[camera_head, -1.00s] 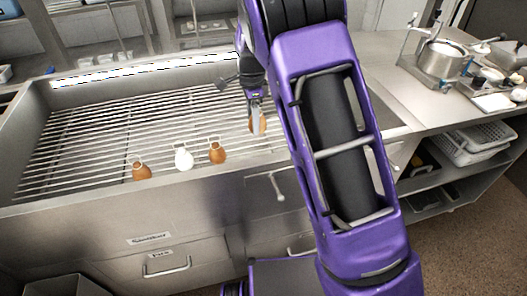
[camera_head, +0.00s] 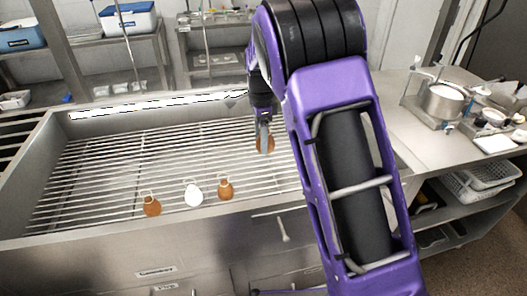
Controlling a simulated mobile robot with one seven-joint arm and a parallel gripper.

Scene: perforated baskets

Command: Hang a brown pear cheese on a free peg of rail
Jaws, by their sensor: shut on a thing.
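My gripper (camera_head: 264,135) is shut on a brown pear cheese (camera_head: 269,145) and holds it over the slatted rack, right of the other cheeses. The finger partly covers this cheese. Two more brown pear cheeses, one at the left (camera_head: 152,206) and one at the right (camera_head: 225,190), are near the front edge of the rack. A white pear cheese (camera_head: 193,195) is between them. Each of these has a small loop at its top. The many parallel bars (camera_head: 110,180) span the metal basin. I cannot tell which part is the rail or where its pegs are.
The basin's front wall (camera_head: 190,235) and raised back edge (camera_head: 150,108) bound the rack. A steel pot (camera_head: 441,101) and white trays (camera_head: 494,143) stand on the right counter. White perforated baskets (camera_head: 488,175) are on the shelf below. My arm hides the rack's right end.

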